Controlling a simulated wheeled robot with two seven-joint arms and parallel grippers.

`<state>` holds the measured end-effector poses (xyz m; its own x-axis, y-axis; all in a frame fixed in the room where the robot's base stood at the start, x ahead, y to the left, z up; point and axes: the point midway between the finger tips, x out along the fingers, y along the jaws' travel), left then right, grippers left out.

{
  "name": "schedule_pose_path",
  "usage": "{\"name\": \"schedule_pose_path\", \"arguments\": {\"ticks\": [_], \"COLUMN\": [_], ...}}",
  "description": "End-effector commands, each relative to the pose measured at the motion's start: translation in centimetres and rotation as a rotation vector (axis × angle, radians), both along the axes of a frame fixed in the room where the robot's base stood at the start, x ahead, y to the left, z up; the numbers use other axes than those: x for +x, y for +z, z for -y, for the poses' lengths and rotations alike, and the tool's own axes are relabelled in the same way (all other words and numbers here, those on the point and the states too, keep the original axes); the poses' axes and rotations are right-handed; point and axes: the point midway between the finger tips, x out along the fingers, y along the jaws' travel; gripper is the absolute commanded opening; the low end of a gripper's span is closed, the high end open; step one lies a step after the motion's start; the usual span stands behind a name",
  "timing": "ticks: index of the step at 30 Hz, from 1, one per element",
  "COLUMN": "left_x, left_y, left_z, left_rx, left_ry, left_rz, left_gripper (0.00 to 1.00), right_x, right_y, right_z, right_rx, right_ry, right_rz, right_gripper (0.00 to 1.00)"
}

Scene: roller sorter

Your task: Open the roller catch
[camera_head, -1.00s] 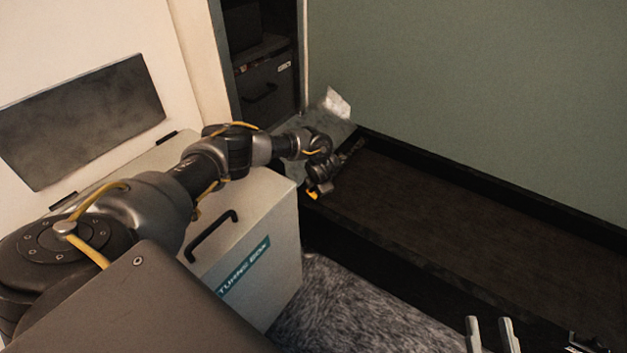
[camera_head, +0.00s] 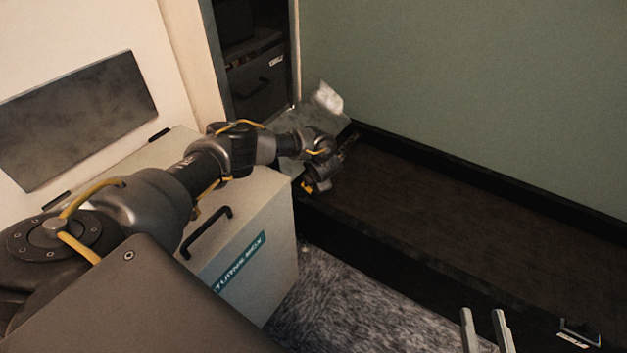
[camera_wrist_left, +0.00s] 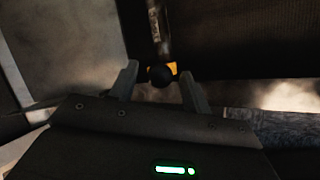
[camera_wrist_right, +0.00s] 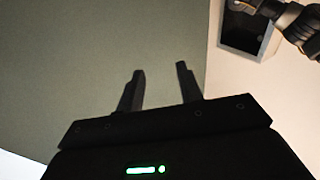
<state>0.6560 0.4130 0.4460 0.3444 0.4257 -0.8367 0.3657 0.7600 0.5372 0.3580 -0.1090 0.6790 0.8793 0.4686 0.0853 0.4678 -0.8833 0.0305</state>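In the left wrist view, a lever (camera_wrist_left: 157,27) ends in a black ball knob (camera_wrist_left: 160,76), with a yellow part behind it. It is probably the roller catch. The knob sits between the fingertips of my left gripper (camera_wrist_left: 160,84), with gaps seen on both sides.
A pale returns box (camera_head: 270,215) with a black handle stands under my left arm. The dark belt (camera_head: 450,215) runs right between black rails, before a green wall (camera_head: 460,90). A dark cabinet (camera_head: 255,75) stands behind. Grey carpet (camera_head: 340,310) lies in front.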

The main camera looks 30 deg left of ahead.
Motion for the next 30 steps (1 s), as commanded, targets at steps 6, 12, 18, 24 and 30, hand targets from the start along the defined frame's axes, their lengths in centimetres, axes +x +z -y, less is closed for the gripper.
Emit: {"name": "schedule_pose_path", "arguments": {"ticks": [6, 12, 18, 24, 30], "left_x": [0.0, -0.3, -1.1, -2.2, -3.0], "left_y": [0.0, 1.0, 3.3, 5.8, 7.7], "left_z": [0.0, 0.4, 1.6, 2.8, 3.9], "left_rx": [-0.001, -0.001, -0.001, -0.001, -0.001], "left_ry": [0.000, -0.001, -0.003, -0.003, -0.002], "left_rz": [0.000, 0.000, 0.001, 0.000, 0.001], "left_gripper": [0.48, 0.48, 0.48, 0.48, 0.48], "right_x": [0.0, 0.3, 0.3, -1.2, -3.6], "right_y": [0.0, -1.2, -4.8, -8.8, -11.6], "right_z": [0.0, 0.7, 3.0, 6.1, 8.8], "right_rx": [0.000, -0.040, -0.142, -0.247, -0.321], "right_ry": [0.000, -0.025, -0.093, -0.166, -0.221], "right_rz": [0.001, -0.082, -0.307, -0.577, -0.805], "right_gripper": [0.36, 0.36, 0.36, 0.36, 0.36]}}
